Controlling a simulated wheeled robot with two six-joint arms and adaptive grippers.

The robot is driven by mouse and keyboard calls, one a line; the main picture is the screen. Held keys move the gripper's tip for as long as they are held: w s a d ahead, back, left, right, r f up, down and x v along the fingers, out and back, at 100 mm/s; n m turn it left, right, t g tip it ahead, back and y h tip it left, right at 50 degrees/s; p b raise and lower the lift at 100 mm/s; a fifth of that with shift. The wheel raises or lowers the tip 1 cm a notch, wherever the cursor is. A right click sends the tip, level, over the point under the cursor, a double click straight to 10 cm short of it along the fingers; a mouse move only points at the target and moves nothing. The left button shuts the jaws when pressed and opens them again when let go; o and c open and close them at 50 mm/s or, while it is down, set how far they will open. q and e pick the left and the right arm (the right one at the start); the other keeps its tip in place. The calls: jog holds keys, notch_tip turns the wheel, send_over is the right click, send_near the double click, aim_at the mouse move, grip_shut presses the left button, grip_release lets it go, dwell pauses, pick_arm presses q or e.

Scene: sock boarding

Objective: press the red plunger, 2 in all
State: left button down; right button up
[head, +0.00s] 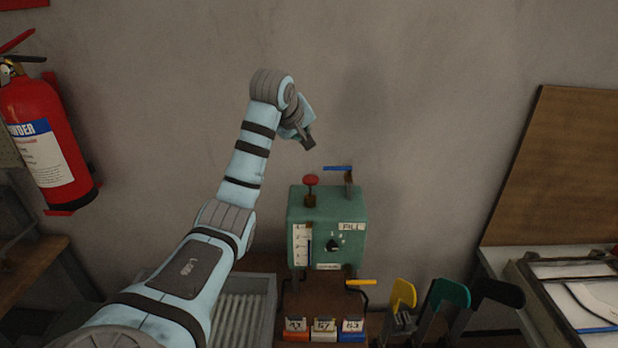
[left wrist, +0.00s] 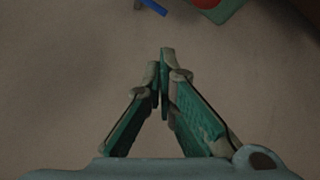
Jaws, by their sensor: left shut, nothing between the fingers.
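The red plunger (head: 311,181) stands up on the top left of a green box (head: 326,230) with a dial and a gauge on its front. My left gripper (head: 310,144) is above the plunger, apart from it, in the head view. In the left wrist view my left gripper (left wrist: 161,58) is shut with nothing in it. Part of the red plunger (left wrist: 204,3) shows at the top edge of that view, cut off by the frame. My right gripper is in neither view.
A blue lever (head: 338,168) stands on the box's top right, and a yellow handle (head: 361,282) sticks out below. Numbered blocks (head: 324,335) sit in front. Yellow, green and black upright forms (head: 449,292) stand at right. A red extinguisher (head: 45,140) hangs at left. The wall is close behind.

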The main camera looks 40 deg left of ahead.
pick_arm(q)
send_over(307, 176)
jog(key=w, duration=0.1)
jog(key=f, duration=0.5)
jog(key=shift+w+d, duration=0.1)
jog(key=shift+d, duration=0.1)
jog(key=shift+s+a+f+b, duration=0.2)
jog(key=shift+s+f+b, duration=0.65)
jog(key=shift+s, duration=0.2)
jog(key=shift+f, duration=0.1)
jog(key=shift+w+d+f, duration=0.1)
jog(key=shift+w+f, duration=0.05)
jog(key=shift+w, duration=0.4)
jog(key=shift+s, duration=0.3)
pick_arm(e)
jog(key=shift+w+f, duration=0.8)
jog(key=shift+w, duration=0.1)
pick_arm(q)
jog(key=shift+w, duration=0.25)
jog(key=shift+s, duration=0.15)
